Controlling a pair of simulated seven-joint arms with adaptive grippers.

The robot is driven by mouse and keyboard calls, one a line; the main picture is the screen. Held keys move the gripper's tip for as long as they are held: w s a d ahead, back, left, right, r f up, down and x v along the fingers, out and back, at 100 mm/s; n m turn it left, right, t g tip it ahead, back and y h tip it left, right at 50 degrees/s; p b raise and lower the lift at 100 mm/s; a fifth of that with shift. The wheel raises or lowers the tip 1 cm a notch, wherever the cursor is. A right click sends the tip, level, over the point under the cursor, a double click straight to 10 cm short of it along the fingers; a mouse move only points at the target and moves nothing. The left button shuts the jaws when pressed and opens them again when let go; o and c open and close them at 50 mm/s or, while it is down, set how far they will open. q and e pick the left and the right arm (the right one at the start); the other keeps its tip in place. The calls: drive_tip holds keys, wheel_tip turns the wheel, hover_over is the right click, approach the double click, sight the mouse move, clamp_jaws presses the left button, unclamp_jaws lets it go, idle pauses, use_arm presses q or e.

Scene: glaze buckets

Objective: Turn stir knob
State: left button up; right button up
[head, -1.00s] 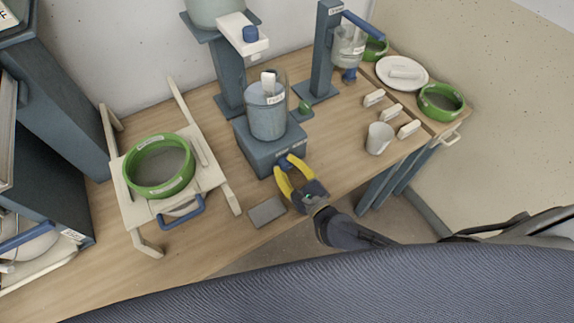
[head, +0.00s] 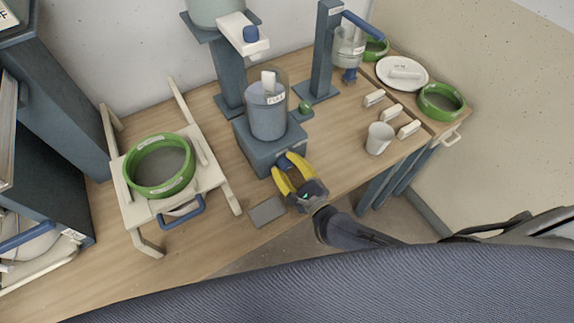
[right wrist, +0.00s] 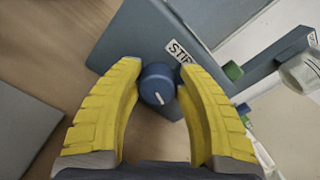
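The stir knob (right wrist: 157,84) is a blue round knob with a white mark, on the front of a grey-blue stirrer base (head: 262,150) beside a "STIR" label. My right gripper (head: 286,164) has two yellow fingers at the front of this base. In the right wrist view its fingertips (right wrist: 159,72) lie on both sides of the knob, closed in against it as far as I can see. A clear container with grey-blue contents (head: 266,118) stands on the base. My left gripper is not in view.
A grey flat block (head: 267,212) lies left of my right gripper. A green-rimmed sieve (head: 137,185) sits on a cream stand at left. A white cup (head: 379,139) and several white blocks are at right. A dispenser column (head: 325,60) stands behind.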

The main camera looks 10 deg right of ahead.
drive_tip(key=o, duration=0.5)
drive_tip(key=shift+f, duration=0.15)
drive_tip(key=shift+c, duration=0.2)
drive_tip(key=shift+s+d+f, duration=0.1)
drive_tip(key=shift+s, duration=0.1)
drive_tip(key=v, duration=1.1)
drive_tip(key=shift+s+d, duration=0.1)
drive_tip(key=shift+s, duration=0.25)
